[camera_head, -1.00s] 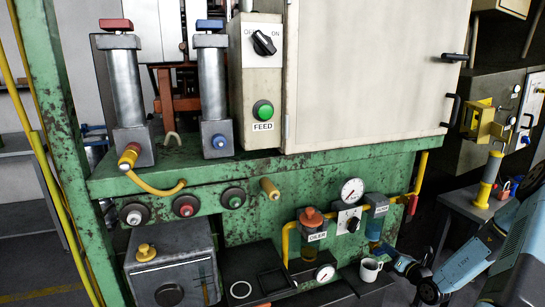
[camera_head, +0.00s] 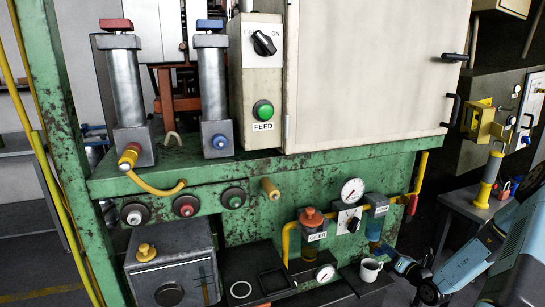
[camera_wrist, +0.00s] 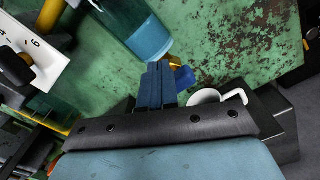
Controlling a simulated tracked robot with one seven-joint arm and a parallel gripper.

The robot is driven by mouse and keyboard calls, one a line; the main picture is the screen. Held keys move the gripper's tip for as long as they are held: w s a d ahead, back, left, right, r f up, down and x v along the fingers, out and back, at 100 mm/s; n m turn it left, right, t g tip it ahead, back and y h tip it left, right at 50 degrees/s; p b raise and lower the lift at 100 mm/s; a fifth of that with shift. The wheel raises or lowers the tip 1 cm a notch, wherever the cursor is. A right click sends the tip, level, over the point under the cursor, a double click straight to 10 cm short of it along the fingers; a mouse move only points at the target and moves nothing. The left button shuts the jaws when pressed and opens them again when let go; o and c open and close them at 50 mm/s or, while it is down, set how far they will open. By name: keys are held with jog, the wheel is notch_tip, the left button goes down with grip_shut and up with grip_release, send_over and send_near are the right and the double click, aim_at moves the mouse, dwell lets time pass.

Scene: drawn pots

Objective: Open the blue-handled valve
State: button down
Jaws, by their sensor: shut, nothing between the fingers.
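In the wrist view, a small valve with a blue handle (camera_wrist: 184,79) and a brass-coloured body (camera_wrist: 175,62) sits at the lower end of a clear bowl holding blue liquid (camera_wrist: 150,38). My gripper (camera_wrist: 161,68) has its two dark blue fingers together, with nothing between them. The fingers are just left of the blue handle and partly cover the valve. I cannot tell whether they touch it. In the head view, my gripper (camera_head: 379,247) is at the lower right, below the bowl (camera_head: 376,205). The valve is too small to make out clearly there.
A white mug (camera_head: 371,269) stands just below my gripper, and its rim (camera_wrist: 205,96) shows close to the fingers. A gauge (camera_head: 352,191), an orange-topped oiler (camera_head: 312,222) and yellow piping (camera_head: 421,172) are nearby. The green panel (camera_wrist: 230,45) lies behind the bowl.

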jog(key=shift+w+d+f, duration=0.2)
jog(key=shift+d+f, duration=0.05)
jog(key=shift+d, duration=0.3)
jog(key=shift+w+d+f, duration=0.15)
jog(key=shift+d+f, duration=0.3)
dwell(0.3)
dwell(0.4)
jog(key=v, duration=0.6)
jog(key=shift+d+r, duration=0.3)
jog(key=shift+a, duration=0.1)
jog(key=shift+w+a+r, duration=0.35)
jog(key=shift+w+a, duration=0.4)
jog(key=shift+w, duration=0.05)
jog(key=shift+w+a+r, duration=0.35)
jog(key=shift+w+a, duration=0.4)
jog(key=shift+w, duration=0.1)
jog(key=shift+w+a+r, duration=0.3)
jog(key=shift+w+a, duration=0.5)
